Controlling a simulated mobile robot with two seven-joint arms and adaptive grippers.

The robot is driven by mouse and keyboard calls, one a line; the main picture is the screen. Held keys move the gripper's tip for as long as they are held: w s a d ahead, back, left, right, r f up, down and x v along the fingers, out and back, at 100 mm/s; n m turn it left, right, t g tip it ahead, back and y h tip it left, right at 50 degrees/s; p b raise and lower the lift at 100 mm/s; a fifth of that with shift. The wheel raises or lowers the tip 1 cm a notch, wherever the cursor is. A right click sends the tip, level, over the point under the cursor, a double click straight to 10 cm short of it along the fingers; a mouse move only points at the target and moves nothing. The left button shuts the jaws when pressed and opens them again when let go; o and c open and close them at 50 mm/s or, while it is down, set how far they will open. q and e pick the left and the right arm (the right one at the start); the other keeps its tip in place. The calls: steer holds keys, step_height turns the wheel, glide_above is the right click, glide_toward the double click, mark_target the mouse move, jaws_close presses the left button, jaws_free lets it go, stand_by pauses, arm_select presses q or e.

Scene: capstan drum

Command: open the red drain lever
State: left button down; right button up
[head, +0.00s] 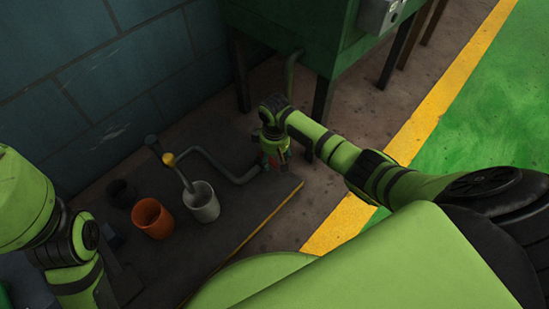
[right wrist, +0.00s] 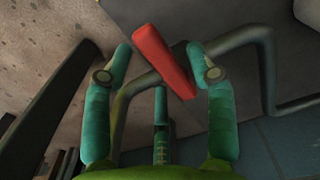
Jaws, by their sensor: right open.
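The red drain lever (right wrist: 165,62) shows in the right wrist view as a slanted red bar, lying across the gap between my right gripper's fingertips. My right gripper (right wrist: 163,68) is open, with a teal finger on either side of the lever and a third finger below; I see no clear contact. In the head view my right gripper (head: 273,155) points down at the end of the bent grey pipe (head: 222,172) and hides most of the lever. My left arm enters at the left, but its gripper is not in view.
An orange cup (head: 152,219) and a grey cup (head: 201,204) stand on the dark platform (head: 255,205), the grey one under a pipe with a yellow collar (head: 168,159). A block wall (head: 100,80) is at the back left.

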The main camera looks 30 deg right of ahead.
jaws_close()
